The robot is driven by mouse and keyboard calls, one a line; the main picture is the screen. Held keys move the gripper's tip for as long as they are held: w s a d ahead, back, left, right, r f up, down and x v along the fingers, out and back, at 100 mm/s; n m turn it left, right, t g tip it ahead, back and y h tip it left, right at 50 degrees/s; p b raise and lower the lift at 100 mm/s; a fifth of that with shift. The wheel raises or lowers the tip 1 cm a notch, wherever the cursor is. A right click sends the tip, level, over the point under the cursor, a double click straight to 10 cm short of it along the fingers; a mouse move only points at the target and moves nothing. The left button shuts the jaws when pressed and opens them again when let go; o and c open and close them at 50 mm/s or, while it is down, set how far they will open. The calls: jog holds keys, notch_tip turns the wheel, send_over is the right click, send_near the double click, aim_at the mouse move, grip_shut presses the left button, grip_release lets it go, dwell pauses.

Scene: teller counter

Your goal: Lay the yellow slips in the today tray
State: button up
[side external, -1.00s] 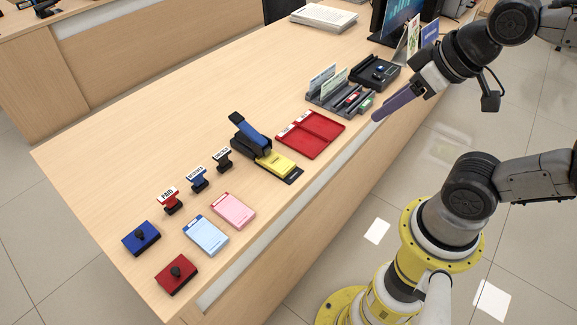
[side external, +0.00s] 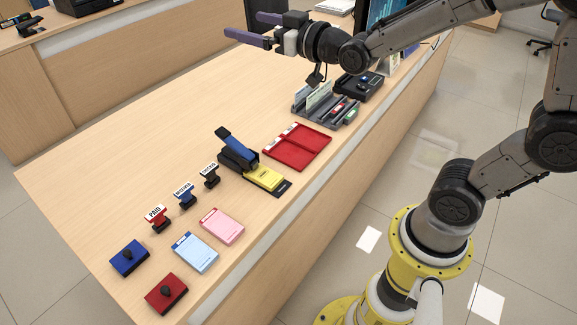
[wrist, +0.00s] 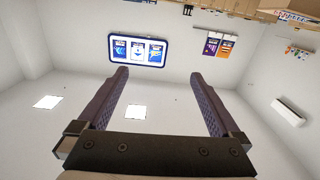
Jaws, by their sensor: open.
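The yellow slips (side external: 264,177) lie as a stack on the black base of a black device with a blue lever (side external: 236,142), whose body stands at their back left edge. A red tray (side external: 318,153) with two compartments lies to their upper right; both look empty, and the labels are too small to read. My gripper (side external: 245,25) is open and empty, high above the far part of the counter and pointing left, well away from slips and tray. In the wrist view my gripper (wrist: 159,74) shows two purple fingers spread apart, facing the wall.
A grey holder with cards (side external: 318,100) and a black device (side external: 359,86) stand beyond the tray. Stamps (side external: 159,218), pink (side external: 221,226) and blue (side external: 195,252) pads, and ink pads (side external: 166,293) lie nearer the camera. The counter's left half (side external: 140,150) is clear.

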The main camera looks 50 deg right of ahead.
jog(key=w+f+t, duration=0.1)
jog(key=w+f, duration=0.3)
jog(key=f, duration=0.3)
jog(key=g, duration=0.3)
send_near(265, 175)
jog(key=shift+w+f+m, duration=0.1)
jog(key=shift+w+m, duration=0.2)
jog(key=shift+w, duration=0.45)
jog(key=shift+w, duration=0.1)
jog(key=shift+w+f, duration=0.25)
jog(key=shift+w, duration=0.95)
jog(key=shift+w+f, duration=0.25)
jog(key=shift+w, duration=1)
jog(key=shift+w+f, duration=0.25)
jog(key=shift+w, duration=0.95)
